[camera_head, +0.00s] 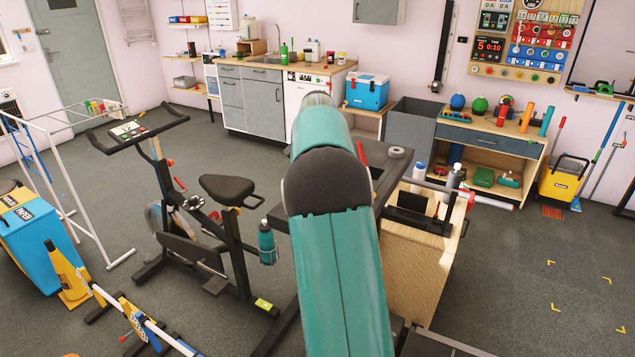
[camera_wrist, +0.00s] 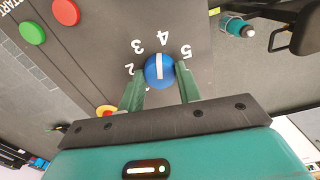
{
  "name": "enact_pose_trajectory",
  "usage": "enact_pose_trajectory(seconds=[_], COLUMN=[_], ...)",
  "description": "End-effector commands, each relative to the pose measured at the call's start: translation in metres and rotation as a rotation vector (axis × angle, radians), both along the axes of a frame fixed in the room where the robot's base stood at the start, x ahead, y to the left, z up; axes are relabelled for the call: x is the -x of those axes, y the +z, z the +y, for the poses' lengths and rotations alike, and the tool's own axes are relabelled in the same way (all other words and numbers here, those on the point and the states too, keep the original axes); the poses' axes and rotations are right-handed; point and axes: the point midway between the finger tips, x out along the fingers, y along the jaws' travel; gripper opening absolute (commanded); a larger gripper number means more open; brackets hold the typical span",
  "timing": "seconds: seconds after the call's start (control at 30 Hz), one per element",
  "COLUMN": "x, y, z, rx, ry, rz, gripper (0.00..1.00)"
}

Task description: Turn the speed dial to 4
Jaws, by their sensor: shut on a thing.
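The speed dial (camera_wrist: 159,71) is a round blue knob with a white line, on a dark panel (camera_wrist: 95,55) in the wrist view. White numbers 2, 3, 4 and 5 curve around it and look upside down. The line lies nearly vertical in the picture, its upper end towards the 4. My gripper (camera_wrist: 160,76) is shut on the dial, one green finger on each side. The number 1 is not visible. In the head view my teal arm hides the gripper and the dial.
A green button (camera_wrist: 32,33) and a red button (camera_wrist: 66,11) sit on the same panel, with a red-and-yellow knob (camera_wrist: 107,111) near the left finger. In the head view an exercise bike (camera_head: 225,190) stands left of my arm and a wooden cabinet (camera_head: 415,260) right.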

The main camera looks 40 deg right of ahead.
Motion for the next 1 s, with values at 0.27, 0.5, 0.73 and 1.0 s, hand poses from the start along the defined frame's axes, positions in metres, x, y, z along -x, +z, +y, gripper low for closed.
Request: enact_pose_trajectory(seconds=[0.27, 0.5, 0.73, 1.0], x=[-0.0007, -0.0006, -0.0006, -0.0004], y=[0.0002, 0.0002, 0.0002, 0.0001], z=[0.0000, -0.0003, -0.0003, -0.0002], rx=[0.002, 0.001, 0.001, 0.001], ry=[-0.121, -0.154, -0.155, -0.154], rz=[-0.001, -0.002, -0.002, -0.001], gripper=[0.11, 0.11, 0.11, 0.56])
